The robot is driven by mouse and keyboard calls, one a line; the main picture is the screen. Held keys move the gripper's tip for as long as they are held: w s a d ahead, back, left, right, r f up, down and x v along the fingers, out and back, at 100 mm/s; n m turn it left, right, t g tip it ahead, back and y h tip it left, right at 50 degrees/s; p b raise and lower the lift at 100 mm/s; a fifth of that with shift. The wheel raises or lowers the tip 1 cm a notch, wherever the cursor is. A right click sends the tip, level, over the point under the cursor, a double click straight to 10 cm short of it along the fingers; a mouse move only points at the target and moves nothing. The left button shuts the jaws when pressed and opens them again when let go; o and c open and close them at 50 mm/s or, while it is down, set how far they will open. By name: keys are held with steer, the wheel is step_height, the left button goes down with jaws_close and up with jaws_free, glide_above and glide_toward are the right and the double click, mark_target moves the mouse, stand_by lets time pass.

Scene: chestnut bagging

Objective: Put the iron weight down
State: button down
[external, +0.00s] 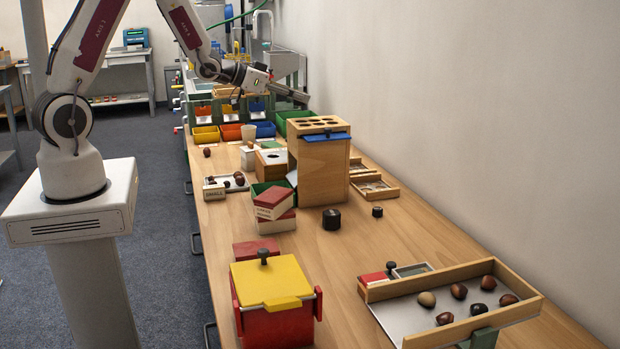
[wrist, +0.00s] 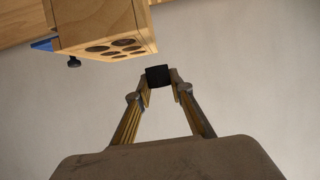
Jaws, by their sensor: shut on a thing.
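My gripper (external: 298,97) is raised above the far part of the bench, behind and above the wooden box with holes in its top (external: 310,183). In the wrist view my gripper (wrist: 160,84) has its two fingers closed on a small black block, which looks like an iron weight (wrist: 157,75), held at the fingertips. The weight is hard to make out in the external view. Two other dark weights stand on the bench: a larger one (external: 331,220) and a smaller one (external: 377,212). The wooden box (wrist: 100,35) also shows at the upper left of the wrist view.
Red-and-white boxes (external: 268,228) and a red bin with a yellow lid (external: 272,281) stand on the bench (external: 345,265). A tray of chestnuts (external: 460,328) is at the front right. Coloured bins (external: 231,132) lie at the back. The wall (external: 480,120) bounds the right.

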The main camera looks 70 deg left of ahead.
steer(key=d, duration=0.2)
steer(key=w+d+r, duration=0.1)
steer(key=d, duration=0.5)
steer(key=shift+w+r, duration=0.15)
steer(key=shift+w, duration=0.05)
steer(key=s+d, duration=0.1)
steer(key=d, duration=1)
steer(key=shift+d+r, duration=0.15)
steer(key=shift+r, duration=0.05)
steer(key=shift+s, duration=0.1)
steer(key=w+d+f+m+h, duration=0.1)
steer(key=w+d+f, duration=0.3)
steer(key=d+f, duration=0.3)
steer(key=w+d+f+m+h, duration=0.1)
steer(key=w+d+f, duration=0.4)
steer(key=f, duration=0.5)
steer(key=w+d, duration=0.3)
steer(key=w, duration=0.3)
